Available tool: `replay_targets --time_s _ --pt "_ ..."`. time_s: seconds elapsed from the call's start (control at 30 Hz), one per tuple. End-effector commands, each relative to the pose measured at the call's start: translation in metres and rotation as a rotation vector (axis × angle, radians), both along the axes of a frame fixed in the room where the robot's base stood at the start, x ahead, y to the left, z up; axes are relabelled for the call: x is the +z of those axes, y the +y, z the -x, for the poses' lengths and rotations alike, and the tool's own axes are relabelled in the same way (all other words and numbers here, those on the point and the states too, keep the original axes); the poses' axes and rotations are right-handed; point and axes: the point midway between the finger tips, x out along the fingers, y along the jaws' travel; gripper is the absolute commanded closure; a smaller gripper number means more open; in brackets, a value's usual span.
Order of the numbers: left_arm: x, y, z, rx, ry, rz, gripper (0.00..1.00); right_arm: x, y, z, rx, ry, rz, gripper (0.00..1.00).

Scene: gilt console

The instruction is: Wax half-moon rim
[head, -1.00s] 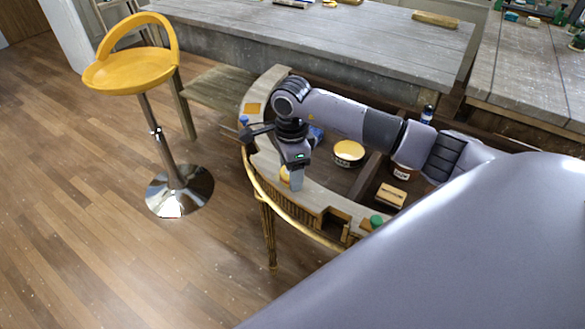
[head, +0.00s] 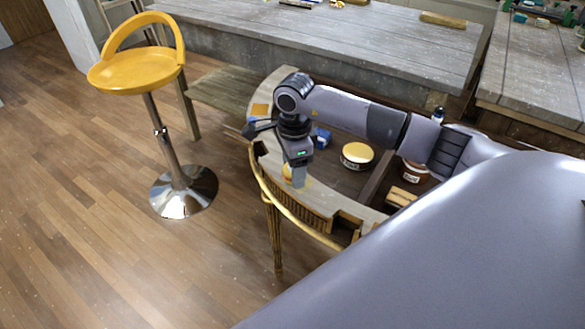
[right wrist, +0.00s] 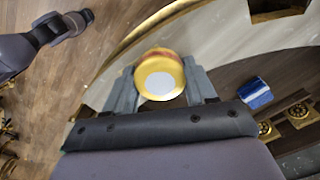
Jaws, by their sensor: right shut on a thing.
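The half-moon console has a pale curved top (head: 268,150) with a gilt rim (head: 284,206) along its outer edge; the rim also shows in the right wrist view (right wrist: 150,25). My right gripper (head: 298,182) is over the curved top, close to the rim. In the right wrist view its fingers are shut on a round yellow applicator (right wrist: 160,75) with a white disc in its middle. Whether the applicator touches the wood I cannot tell. A tin with a yellow top (head: 357,152) stands in the dark recess. My left gripper is not identifiable in these views.
A blue item (head: 321,137) and a dark red jar (head: 414,172) sit in the recess, near a small wooden block (head: 400,196). A yellow stool (head: 136,70) stands left of the console. A long grey table (head: 340,40) is behind.

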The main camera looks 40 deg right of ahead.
Motion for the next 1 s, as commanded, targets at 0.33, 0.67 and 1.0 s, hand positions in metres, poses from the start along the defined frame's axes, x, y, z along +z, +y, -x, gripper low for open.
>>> replay_targets --time_s 0.33,0.67,1.0 --pt "0.009 0.000 0.000 0.001 0.000 -0.001 0.47 0.017 -0.005 0.000 -0.007 -0.003 0.002 0.69" --pt "0.021 0.000 0.001 0.000 0.002 0.000 0.47 0.037 -0.009 0.000 -0.011 -0.001 0.000 0.69" --pt "0.034 0.000 0.001 0.000 0.002 0.000 0.47 0.057 -0.014 0.000 -0.017 -0.001 0.001 0.69"
